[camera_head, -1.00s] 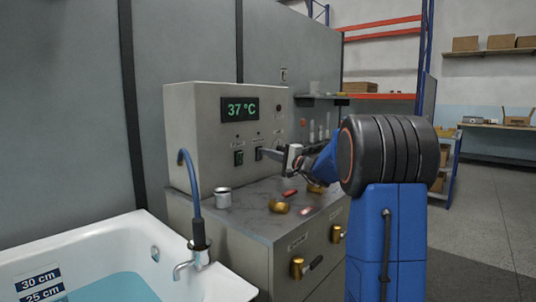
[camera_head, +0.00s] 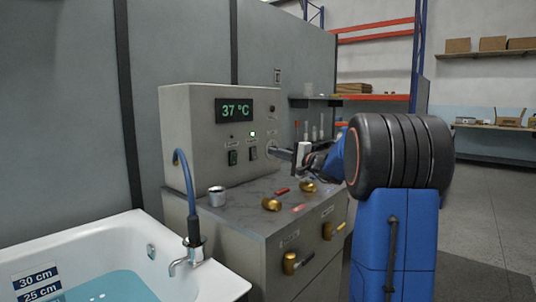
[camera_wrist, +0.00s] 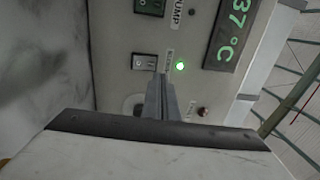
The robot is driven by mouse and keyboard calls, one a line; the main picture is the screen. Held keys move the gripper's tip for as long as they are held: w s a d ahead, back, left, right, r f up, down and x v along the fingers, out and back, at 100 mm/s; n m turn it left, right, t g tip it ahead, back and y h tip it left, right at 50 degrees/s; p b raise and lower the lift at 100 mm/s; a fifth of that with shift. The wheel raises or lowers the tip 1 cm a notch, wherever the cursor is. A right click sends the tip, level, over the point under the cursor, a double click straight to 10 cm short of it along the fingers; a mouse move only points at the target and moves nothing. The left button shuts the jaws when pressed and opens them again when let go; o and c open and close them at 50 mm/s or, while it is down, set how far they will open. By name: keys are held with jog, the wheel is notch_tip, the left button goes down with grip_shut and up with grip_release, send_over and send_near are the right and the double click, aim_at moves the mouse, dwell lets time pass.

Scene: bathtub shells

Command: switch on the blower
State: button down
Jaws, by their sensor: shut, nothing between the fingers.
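The grey control box (camera_head: 185,135) stands on the cabinet and shows 37 °C on its display (camera_head: 235,110). The right rocker switch (camera_head: 253,153), the blower switch by its place beside the pump switch, also shows in the wrist view (camera_wrist: 144,62); its label is too small to read surely. The green lamp (camera_head: 252,134) above it is lit, also in the wrist view (camera_wrist: 180,66). The pump switch (camera_head: 232,157) is to the left, its lamp (camera_head: 231,137) dark. My gripper (camera_head: 272,151) is shut and empty, just right of the right switch, apparently apart from it.
The bathtub (camera_head: 200,280) with a tap and blue hose (camera_head: 182,185) is at the left. Open floor (camera_head: 490,230) lies right.

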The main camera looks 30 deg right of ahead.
jog(key=s+d+r, duration=0.1)
jog(key=s+d, duration=0.1)
jog(key=s, duration=0.5)
jog(key=s+d+r, duration=0.1)
jog(key=s+d, duration=0.2)
jog(key=s, duration=0.5)
jog(key=shift+d+r, duration=0.2)
jog(key=shift+d, duration=0.05)
